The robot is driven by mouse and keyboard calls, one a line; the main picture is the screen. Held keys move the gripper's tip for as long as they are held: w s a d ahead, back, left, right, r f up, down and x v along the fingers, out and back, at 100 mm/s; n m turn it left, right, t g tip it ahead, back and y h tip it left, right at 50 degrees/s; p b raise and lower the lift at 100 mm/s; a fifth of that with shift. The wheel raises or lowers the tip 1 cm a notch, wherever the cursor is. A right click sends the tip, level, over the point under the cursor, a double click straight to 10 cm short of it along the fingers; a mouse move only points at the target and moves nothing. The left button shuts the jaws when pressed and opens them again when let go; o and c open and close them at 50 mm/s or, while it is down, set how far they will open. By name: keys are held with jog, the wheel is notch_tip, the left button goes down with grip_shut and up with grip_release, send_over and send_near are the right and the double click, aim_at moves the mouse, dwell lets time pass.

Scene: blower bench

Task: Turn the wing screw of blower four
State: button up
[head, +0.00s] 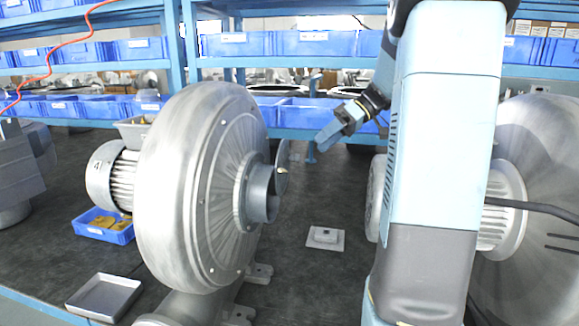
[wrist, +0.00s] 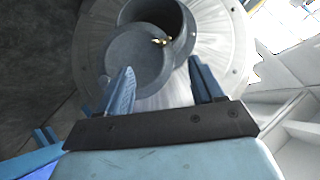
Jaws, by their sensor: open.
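Blower four (head: 200,190) is a large grey round housing left of centre in the head view, with a "4" on its motor (head: 103,180). Its short outlet pipe (head: 262,200) faces right and carries a round cover disc (wrist: 138,68), swung partly off the opening in the wrist view. The small brass wing screw (head: 282,171) sits at the disc's edge; it also shows in the wrist view (wrist: 160,41). My gripper (head: 325,140) is open and empty, right of and above the outlet, apart from the screw. In the wrist view the screw appears beyond the fingertips, between their lines.
Another blower (head: 535,190) stands at the right, partly behind my arm. A blue bin with yellow parts (head: 104,228), a grey tray (head: 104,297) and a small white plate (head: 325,239) are on the dark bench. Shelves of blue bins (head: 300,43) run behind.

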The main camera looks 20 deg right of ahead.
aim_at(283, 171)
jog(key=x, duration=1)
jog(key=shift+a+f, duration=0.15)
jog(key=shift+a, duration=0.05)
jog(key=shift+c, duration=0.2)
